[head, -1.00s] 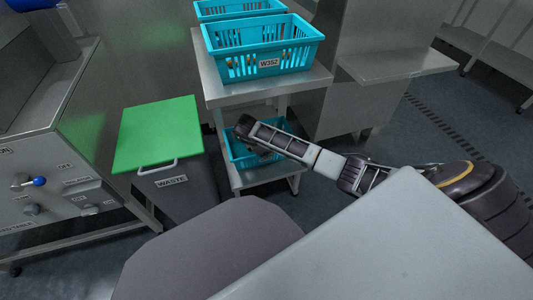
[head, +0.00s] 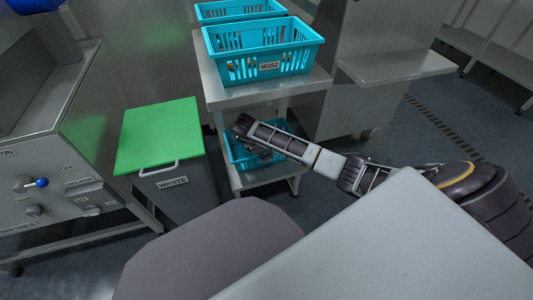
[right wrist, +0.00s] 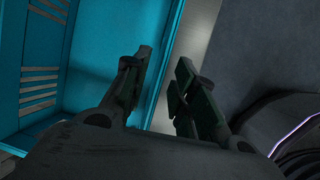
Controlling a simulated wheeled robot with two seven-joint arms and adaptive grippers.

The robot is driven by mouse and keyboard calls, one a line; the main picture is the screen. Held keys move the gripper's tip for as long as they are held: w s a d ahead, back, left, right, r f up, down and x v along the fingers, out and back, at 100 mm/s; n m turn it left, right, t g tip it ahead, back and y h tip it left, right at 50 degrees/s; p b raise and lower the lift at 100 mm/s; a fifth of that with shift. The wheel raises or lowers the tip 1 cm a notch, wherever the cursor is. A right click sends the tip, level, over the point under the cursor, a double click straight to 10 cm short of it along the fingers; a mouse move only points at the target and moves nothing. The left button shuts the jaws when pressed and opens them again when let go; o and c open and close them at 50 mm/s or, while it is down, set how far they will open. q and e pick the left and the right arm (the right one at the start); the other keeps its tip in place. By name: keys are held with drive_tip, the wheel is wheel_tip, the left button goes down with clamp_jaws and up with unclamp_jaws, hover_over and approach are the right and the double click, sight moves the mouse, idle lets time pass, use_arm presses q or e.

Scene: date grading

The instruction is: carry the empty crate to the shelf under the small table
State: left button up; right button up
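A turquoise crate (head: 240,154) sits on the lower shelf (head: 265,177) of the small steel table (head: 292,88), partly hidden by my right arm. In the right wrist view, the part of the crate's inside (right wrist: 95,45) that shows is empty. My right gripper (right wrist: 165,58) is open at the crate's edge. One finger is on the crate's inner side and the other on the outer side, with the wall between them and gaps visible. In the head view the right gripper (head: 263,156) is dark and partly hidden. My left gripper is not in view.
A waste bin with a green lid (head: 160,135) stands left of the table. A machine with knobs (head: 50,180) is at far left. Floor (head: 395,130) is clear at right.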

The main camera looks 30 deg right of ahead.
drive_tip(key=p+v, duration=0.2)
drive_tip(key=v, duration=0.3)
drive_tip(key=shift+a+r, duration=0.15)
drive_tip(key=shift+r, duration=0.15)
idle(0.4)
